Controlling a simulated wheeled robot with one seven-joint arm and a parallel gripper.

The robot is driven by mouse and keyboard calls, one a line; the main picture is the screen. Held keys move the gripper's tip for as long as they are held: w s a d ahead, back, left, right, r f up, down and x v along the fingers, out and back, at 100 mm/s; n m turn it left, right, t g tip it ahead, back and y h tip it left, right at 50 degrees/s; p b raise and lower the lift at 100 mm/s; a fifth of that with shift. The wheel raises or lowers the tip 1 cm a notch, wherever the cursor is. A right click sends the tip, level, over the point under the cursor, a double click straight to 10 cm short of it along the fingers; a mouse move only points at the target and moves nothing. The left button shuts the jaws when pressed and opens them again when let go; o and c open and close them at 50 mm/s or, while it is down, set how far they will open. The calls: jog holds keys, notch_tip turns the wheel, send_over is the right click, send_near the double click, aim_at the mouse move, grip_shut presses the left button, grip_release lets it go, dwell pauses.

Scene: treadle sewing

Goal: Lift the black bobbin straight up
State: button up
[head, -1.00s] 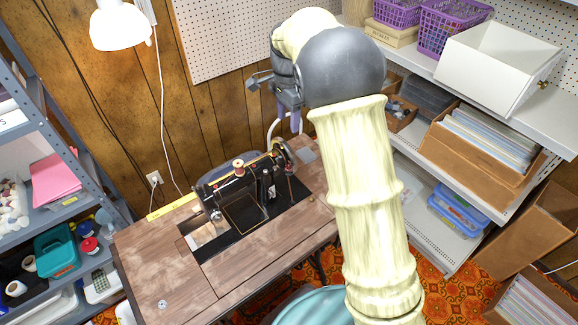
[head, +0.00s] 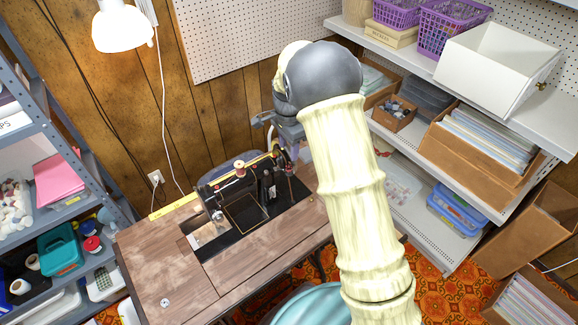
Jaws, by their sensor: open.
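The black sewing machine (head: 232,190) stands on the wooden treadle table (head: 190,262) in the head view. I cannot pick out the black bobbin for certain; it is too small to tell or hidden by the machine or my arm. My gripper (head: 297,150) is over the table's back right corner, beside the machine's handwheel end. It points down and is open. Its fingertips are small and partly hidden, and I see nothing held between them.
A small round metal piece (head: 165,302) lies at the table's front left. Shelves with a white bin (head: 490,70) and boxes stand at the right. A grey shelf rack (head: 75,135) stands at the left. The table's front left is mostly clear.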

aim_at(289, 166)
jog(key=shift+f, duration=0.95)
notch_tip(289, 166, down, 5)
jog(key=shift+s+d+f+p, duration=0.1)
jog(key=shift+p, duration=1)
jog(key=shift+c, duration=0.5)
grip_shut()
